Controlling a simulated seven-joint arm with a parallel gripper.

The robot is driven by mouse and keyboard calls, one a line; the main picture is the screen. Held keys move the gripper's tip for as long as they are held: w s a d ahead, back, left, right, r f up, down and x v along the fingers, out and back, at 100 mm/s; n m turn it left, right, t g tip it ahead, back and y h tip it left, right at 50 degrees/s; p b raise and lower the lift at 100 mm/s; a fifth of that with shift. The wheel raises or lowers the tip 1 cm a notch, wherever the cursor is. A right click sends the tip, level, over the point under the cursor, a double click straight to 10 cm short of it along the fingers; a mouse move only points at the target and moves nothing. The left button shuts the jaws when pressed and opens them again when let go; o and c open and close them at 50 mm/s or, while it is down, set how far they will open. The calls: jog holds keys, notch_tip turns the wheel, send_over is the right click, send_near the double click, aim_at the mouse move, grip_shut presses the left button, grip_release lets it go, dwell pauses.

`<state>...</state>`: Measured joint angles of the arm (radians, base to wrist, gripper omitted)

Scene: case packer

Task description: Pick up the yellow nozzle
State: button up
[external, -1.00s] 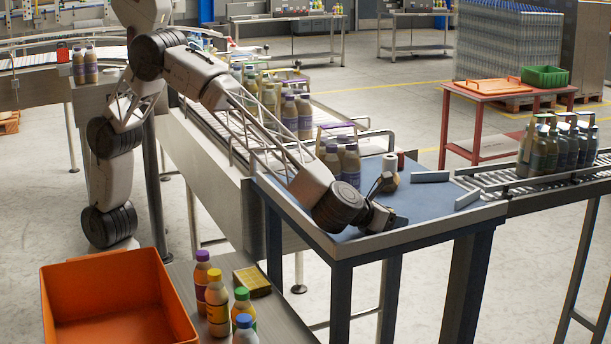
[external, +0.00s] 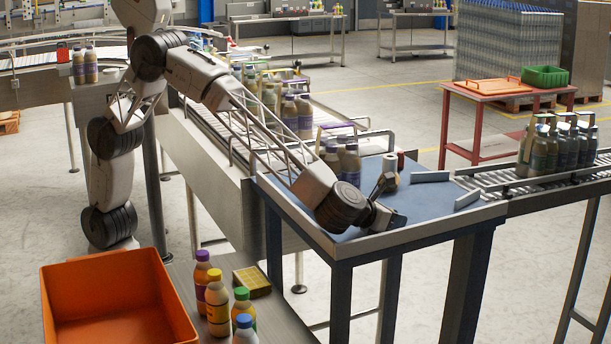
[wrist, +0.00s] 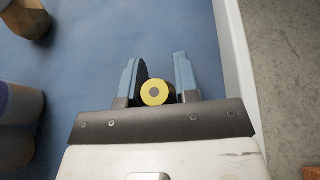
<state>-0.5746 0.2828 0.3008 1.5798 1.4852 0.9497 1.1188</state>
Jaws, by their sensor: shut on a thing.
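The yellow nozzle (wrist: 157,93) shows in the wrist view as a round yellow end with a grey centre. It sits low between the two blue fingers of my gripper (wrist: 158,64), close to the dark palm plate. My gripper is shut on it. In the external view my gripper (external: 394,221) is low over the blue table top (external: 425,195), near its front edge. The nozzle cannot be made out there. I cannot tell whether it touches the table.
The table's pale raised rim (wrist: 232,70) runs close on the right in the wrist view. A brown faceted object (wrist: 25,18) stands at upper left, and a purple-grey rounded thing (wrist: 18,112) below it. In the external view bottles (external: 350,164) stand behind my arm.

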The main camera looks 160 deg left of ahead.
jog(key=shift+c, duration=0.4)
jog(key=shift+r, duration=0.15)
jog(key=shift+r, duration=1.6)
jog(key=s+d, duration=0.3)
jog(key=s, duration=0.1)
jog(key=s+d+r, duration=0.1)
jog(key=s+d, duration=0.6)
jog(key=s, duration=0.1)
jog(key=shift+d+r, duration=0.2)
jog(key=shift+d, duration=0.05)
